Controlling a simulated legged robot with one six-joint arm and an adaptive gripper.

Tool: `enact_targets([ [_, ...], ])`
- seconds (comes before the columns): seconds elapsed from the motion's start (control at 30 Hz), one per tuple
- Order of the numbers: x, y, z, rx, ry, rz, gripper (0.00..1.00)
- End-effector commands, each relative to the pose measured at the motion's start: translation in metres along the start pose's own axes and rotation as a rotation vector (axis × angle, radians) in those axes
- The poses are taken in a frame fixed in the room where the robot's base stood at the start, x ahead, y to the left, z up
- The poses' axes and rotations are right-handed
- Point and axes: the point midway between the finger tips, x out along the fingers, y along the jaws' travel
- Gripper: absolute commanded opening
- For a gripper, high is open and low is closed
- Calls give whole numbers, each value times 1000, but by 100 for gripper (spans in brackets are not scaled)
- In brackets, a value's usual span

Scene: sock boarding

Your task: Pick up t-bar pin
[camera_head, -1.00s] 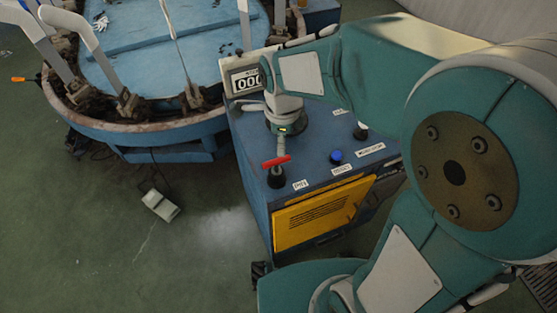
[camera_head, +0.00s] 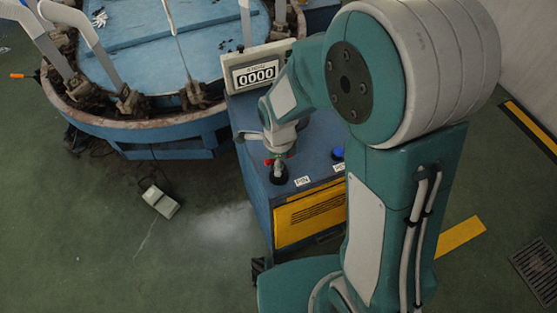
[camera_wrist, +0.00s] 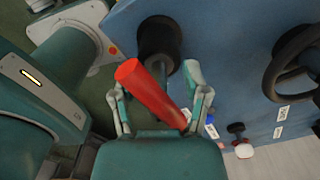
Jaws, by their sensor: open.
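The t-bar pin (camera_head: 269,161) has a red crossbar and stands in a black round socket (camera_head: 279,174) on the blue cabinet's top, by the PIN label. In the head view my gripper (camera_head: 278,157) is right over it and hides most of the bar. In the wrist view the red bar (camera_wrist: 145,88) runs slantwise between the two spread fingers of my gripper (camera_wrist: 157,90). The black socket (camera_wrist: 160,40) shows beyond it. The fingers are open; I cannot tell whether one touches the bar.
The blue cabinet carries a counter (camera_head: 255,75) reading 0000 and a blue button (camera_head: 338,153); a yellow panel (camera_head: 310,215) is on its front. A black handwheel (camera_wrist: 275,75) shows at right in the wrist view. A round blue machine (camera_head: 130,45) stands left; a pedal (camera_head: 160,202) lies on the floor.

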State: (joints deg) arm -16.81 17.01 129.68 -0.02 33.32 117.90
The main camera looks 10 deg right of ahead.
Motion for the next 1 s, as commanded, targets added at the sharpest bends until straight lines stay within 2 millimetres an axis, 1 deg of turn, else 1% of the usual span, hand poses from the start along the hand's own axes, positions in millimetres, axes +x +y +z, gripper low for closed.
enact_targets([
  [0.17,0,0,0,0,0,0,60],
  [0.2,0,0,0,0,-1,0,51],
  [0.27,0,0,-1,1,-1,0,24],
  [0.3,0,0,-1,1,-2,0,6],
  [0.33,0,0,-2,1,-2,0,0],
  [0.83,0,0,-2,1,0,1,0],
  [0.93,-6,-1,-2,1,-1,-1,0],
  [1.0,-16,-1,-2,1,-2,-3,0],
])
